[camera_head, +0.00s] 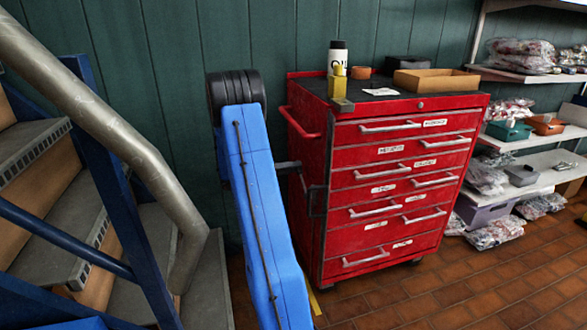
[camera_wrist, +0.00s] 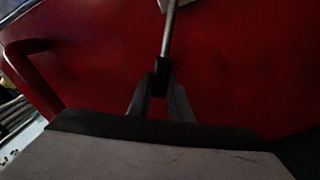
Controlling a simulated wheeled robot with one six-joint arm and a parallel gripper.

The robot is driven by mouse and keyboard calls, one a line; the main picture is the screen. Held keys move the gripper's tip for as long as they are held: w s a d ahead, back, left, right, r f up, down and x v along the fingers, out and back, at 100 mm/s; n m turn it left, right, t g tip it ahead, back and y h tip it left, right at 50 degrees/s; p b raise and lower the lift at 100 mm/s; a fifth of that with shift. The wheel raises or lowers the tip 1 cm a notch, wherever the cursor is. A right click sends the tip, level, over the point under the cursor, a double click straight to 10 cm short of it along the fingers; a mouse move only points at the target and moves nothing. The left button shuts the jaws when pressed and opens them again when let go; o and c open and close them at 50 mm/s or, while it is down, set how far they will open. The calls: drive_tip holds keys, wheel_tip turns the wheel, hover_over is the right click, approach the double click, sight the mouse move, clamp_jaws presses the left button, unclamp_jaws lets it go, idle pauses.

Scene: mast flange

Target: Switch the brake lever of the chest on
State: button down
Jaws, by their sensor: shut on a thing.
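The red chest (camera_head: 395,170) stands against the green wall, its drawer fronts facing right of me. In the wrist view, the brake lever (camera_wrist: 170,35) is a thin grey rod with a black tip, in front of the chest's red side panel (camera_wrist: 240,60). My gripper (camera_wrist: 161,88) is shut on the lever's black tip, with one finger on each side. The lever's far end is cut off by the top of the wrist view. In the head view my blue arm reaches to the chest's left side and hides much of the contact.
A red push handle (camera_head: 300,120) sticks out from the chest's upper left; it also shows in the wrist view (camera_wrist: 35,80). A bottle (camera_head: 337,57) and an open box (camera_head: 436,80) stand on top. Stairs with a grey handrail (camera_head: 110,110) are at left, loaded shelves (camera_head: 540,135) at right.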

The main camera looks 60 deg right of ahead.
drive_tip(key=c, duration=1.6)
unclamp_jaws()
drive_tip(key=shift+w+f, duration=0.1)
drive_tip(key=v, duration=1.7)
drive_tip(key=shift+w+a, duration=0.15)
